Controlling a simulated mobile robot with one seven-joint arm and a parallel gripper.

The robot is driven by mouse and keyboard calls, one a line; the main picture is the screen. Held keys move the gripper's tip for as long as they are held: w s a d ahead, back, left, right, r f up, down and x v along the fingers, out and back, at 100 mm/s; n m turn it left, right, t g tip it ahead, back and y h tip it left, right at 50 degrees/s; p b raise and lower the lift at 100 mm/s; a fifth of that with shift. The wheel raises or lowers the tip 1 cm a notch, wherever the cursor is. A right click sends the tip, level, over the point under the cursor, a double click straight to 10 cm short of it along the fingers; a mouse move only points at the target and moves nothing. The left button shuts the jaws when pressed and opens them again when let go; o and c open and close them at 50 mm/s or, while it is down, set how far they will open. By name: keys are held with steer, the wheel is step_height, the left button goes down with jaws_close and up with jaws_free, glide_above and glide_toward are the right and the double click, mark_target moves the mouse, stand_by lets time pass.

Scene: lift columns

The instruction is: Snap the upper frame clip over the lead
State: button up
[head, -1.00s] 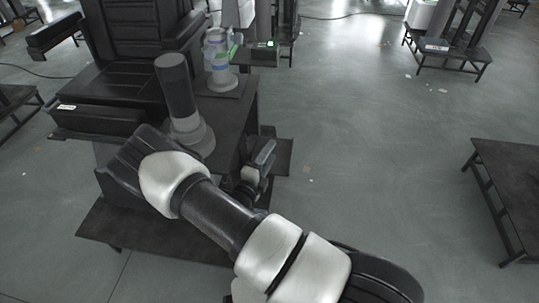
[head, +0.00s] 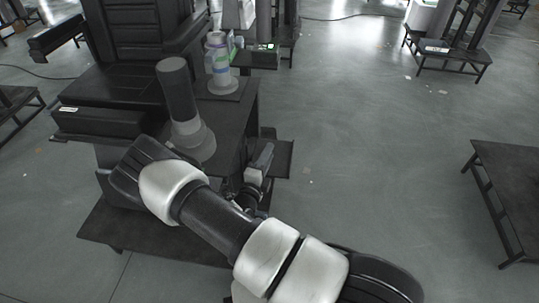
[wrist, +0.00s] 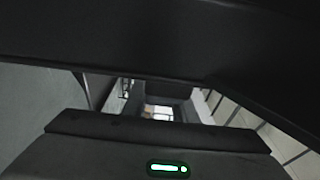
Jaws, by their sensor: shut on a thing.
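In the head view my arm reaches across the dark workstation from the lower right. My gripper (head: 262,160) is the small grey and dark end at the station's right side, partly behind my arm. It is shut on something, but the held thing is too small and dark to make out. The upper frame clip and the lead cannot be told apart from the dark parts there. The wrist view shows a dark bar (wrist: 120,40) across the top and a dark block (wrist: 90,150) with a lit green indicator (wrist: 168,168) below, with a narrow gap between.
A grey cylinder (head: 177,90) on a round base stands on the station top beside my arm. A bottle-like column (head: 218,62) stands behind it. A box with a green light (head: 266,47) is further back. A low dark table (head: 510,180) is at right; the floor between is clear.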

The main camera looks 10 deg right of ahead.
steer(key=shift+w+a+n+t+y+p, duration=0.45)
steer(key=shift+n+y+p, duration=0.3)
steer(key=shift+y, duration=0.5)
steer(key=shift+w+a+n+t+y+p, duration=0.35)
steer(key=shift+a+n+t+y+p, duration=0.15)
steer(key=shift+n+y, duration=0.65)
steer(key=shift+w+a+n+t+y+p, duration=0.45)
steer(key=shift+n+y+p, duration=0.25)
steer(key=shift+y, duration=0.7)
steer(key=o, duration=1)
steer(key=shift+o, duration=0.2)
steer(key=shift+s, duration=0.1)
steer(key=s+a, duration=0.2)
steer(key=s, duration=1.5)
steer(key=shift+p, duration=0.45)
steer(key=shift+s, duration=0.1)
